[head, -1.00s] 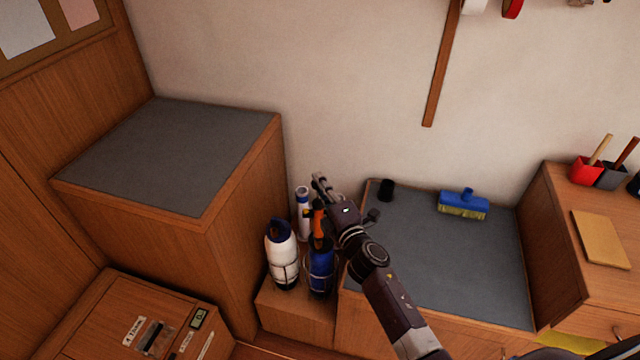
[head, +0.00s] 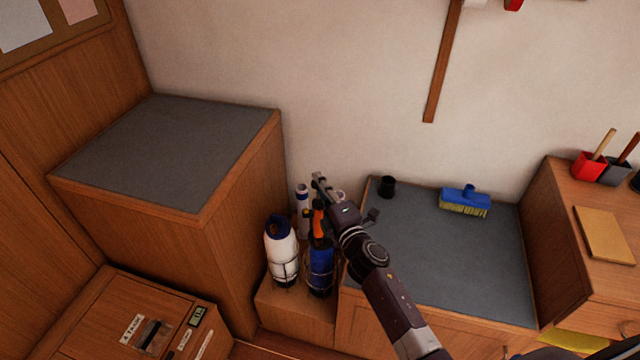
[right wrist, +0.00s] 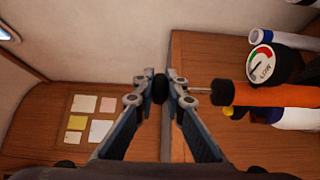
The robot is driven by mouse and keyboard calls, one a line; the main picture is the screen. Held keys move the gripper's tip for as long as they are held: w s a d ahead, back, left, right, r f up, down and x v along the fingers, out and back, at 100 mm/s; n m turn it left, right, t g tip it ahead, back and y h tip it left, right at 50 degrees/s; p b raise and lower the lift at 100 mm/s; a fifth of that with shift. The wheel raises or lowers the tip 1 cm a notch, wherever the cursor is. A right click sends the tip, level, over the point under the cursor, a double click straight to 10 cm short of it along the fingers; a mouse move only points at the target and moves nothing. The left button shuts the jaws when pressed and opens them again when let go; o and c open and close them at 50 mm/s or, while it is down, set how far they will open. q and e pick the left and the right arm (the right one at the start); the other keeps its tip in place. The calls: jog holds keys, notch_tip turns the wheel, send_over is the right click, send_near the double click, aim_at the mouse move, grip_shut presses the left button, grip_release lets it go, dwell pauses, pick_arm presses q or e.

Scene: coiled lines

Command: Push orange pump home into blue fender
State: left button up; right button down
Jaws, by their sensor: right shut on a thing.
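The orange pump (head: 318,218) stands roughly upright at the top of the blue fender (head: 321,268), on the low wooden ledge. In the right wrist view the pump's orange barrel (right wrist: 275,95) lies to the right, with a black end cap and a thin bare rod. My right gripper (head: 319,180) is above the pump. In the right wrist view its fingers (right wrist: 160,88) are closed on the black knob (right wrist: 160,88) at the rod's end. A gauge (right wrist: 262,62) marked LOW is beside the barrel. Where pump meets fender is hard to see. My left gripper is not in view.
A white fender (head: 283,252) with a blue top stands close left of the blue one. A white-and-blue cylinder (head: 302,197) is behind. A taller cabinet (head: 165,150) stands left.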

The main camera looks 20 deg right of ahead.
jog(key=c, duration=1.9)
grip_release()
jog(key=s+d, duration=0.1)
jog(key=s, duration=1.1)
